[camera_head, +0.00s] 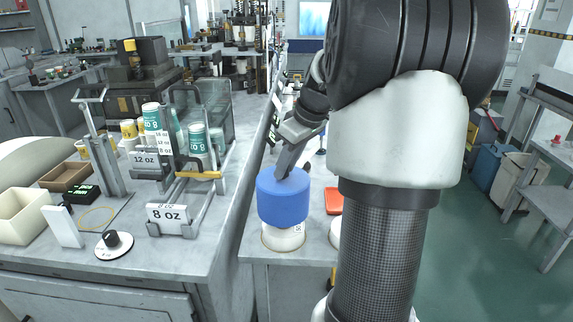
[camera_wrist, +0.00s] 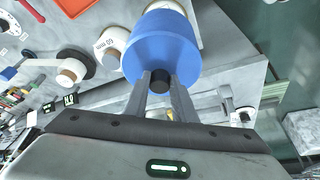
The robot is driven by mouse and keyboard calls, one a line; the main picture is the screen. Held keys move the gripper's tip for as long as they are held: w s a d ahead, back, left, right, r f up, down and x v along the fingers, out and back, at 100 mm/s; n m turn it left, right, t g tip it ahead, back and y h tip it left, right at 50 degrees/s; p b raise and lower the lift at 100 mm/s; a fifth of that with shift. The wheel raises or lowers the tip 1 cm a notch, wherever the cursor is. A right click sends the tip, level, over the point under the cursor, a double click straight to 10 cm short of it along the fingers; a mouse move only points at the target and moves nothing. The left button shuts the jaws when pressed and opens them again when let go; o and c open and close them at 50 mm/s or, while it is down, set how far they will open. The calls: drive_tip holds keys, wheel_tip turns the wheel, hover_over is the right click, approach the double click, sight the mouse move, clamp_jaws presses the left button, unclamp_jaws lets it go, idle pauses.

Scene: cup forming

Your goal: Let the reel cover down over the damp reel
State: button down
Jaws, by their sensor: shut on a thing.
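The reel cover is a blue cylinder (camera_head: 283,203) with a dark knob on top. My gripper (camera_head: 287,170) reaches down to it from the upper right and is shut on the knob. In the wrist view the gripper (camera_wrist: 160,84) pinches the dark knob of the blue cover (camera_wrist: 160,50). A white reel (camera_head: 283,239) shows directly below the cover, its upper part hidden by it. I cannot tell whether the cover rests on the reel or hangs just above it. The cover looks about upright in the head view.
The reel stands on a grey side table (camera_head: 259,262), with a red-orange item (camera_head: 333,200) to its right. A bench at left carries an 8 OZ sign (camera_head: 168,215), cup racks and a cream bin (camera_head: 24,216). The wrist view shows a "60 mm" reel (camera_wrist: 112,44) beside the cover.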

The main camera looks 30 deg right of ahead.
drive_tip(key=shift+f+b, duration=3.8)
drive_tip(key=shift+f, duration=1.1)
idle(0.5)
idle(0.3)
drive_tip(key=c, duration=0.9)
unclamp_jaws()
drive_tip(key=shift+r, duration=0.1)
drive_tip(key=shift+r+p, duration=2.9)
drive_tip(key=shift+r, duration=1)
